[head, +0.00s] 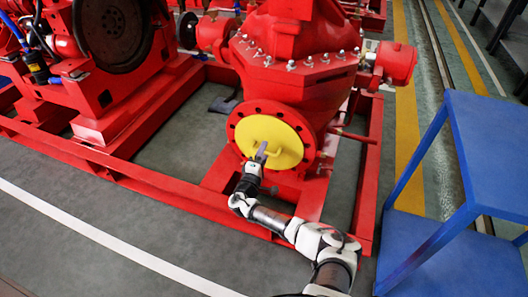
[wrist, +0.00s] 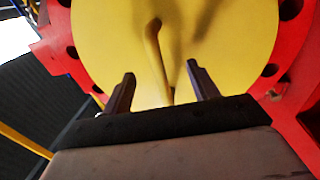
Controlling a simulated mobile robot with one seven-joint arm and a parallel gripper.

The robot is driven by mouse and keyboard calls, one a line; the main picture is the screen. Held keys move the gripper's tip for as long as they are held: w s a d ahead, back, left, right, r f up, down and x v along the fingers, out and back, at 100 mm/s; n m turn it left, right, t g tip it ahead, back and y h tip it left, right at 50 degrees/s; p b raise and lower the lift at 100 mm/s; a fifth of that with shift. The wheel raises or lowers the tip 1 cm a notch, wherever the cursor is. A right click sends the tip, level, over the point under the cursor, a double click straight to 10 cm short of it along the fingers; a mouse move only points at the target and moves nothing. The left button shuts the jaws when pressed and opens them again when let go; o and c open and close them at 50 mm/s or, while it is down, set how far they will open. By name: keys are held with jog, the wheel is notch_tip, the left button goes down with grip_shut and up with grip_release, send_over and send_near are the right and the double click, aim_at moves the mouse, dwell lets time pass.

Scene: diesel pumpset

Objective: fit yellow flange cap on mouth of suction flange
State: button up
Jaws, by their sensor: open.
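The yellow flange cap (head: 283,136) is a round disc with a bar handle. It sits over the mouth of the red suction flange (head: 239,109), face-on and roughly centred inside the ring of bolt holes. In the wrist view the cap (wrist: 100,40) fills most of the picture, with the red flange (wrist: 292,35) around it. My gripper (head: 261,154) is in front of the cap. In the wrist view my gripper's two fingers (wrist: 160,84) are apart, with the yellow handle (wrist: 155,55) showing between and beyond them. Whether the cap is fully seated cannot be told.
The red pump casing (head: 290,78) rises above the flange. A red base frame (head: 205,199) runs below and to the left. A blue stand (head: 495,150) is at the right. Grey floor (head: 130,215) is open at the front left.

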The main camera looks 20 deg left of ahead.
jog(key=s+p, duration=0.2)
jog(key=s, duration=0.4)
jog(key=shift+s+f+p, duration=0.25)
jog(key=shift+f+p, duration=0.1)
jog(key=shift+f, duration=0.05)
dwell(0.4)
jog(key=shift+a, duration=0.1)
jog(key=s+p, duration=0.3)
jog(key=s, duration=0.3)
dwell(0.6)
jog(key=shift+a, duration=0.15)
dwell(0.5)
